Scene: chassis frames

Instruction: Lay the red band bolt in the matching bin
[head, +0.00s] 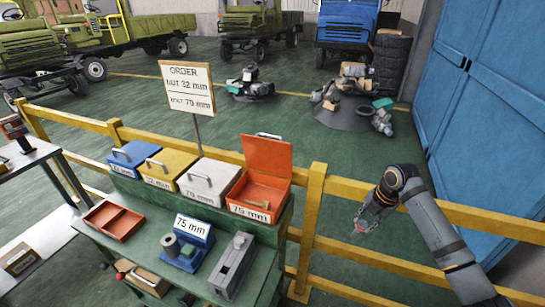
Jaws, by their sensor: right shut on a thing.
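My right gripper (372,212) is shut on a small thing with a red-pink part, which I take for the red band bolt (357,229). It hangs in the air right of the bench, by the yellow railing; most of the bolt is hidden by the fingers. The red bin (249,208) is labelled 75 mm and its lid (267,156) stands open. Left of it stand the white bin (204,192), the yellow bin (166,171) and the blue bin (130,160), all with lids shut. My left gripper is not in view.
A blue display reading 75 mm (193,229), a grey block-shaped device (233,262) and a red divided tray (114,220) stand on the green bench. An order sign (187,88) rises behind the bins. A yellow railing post (312,220) stands between bench and gripper.

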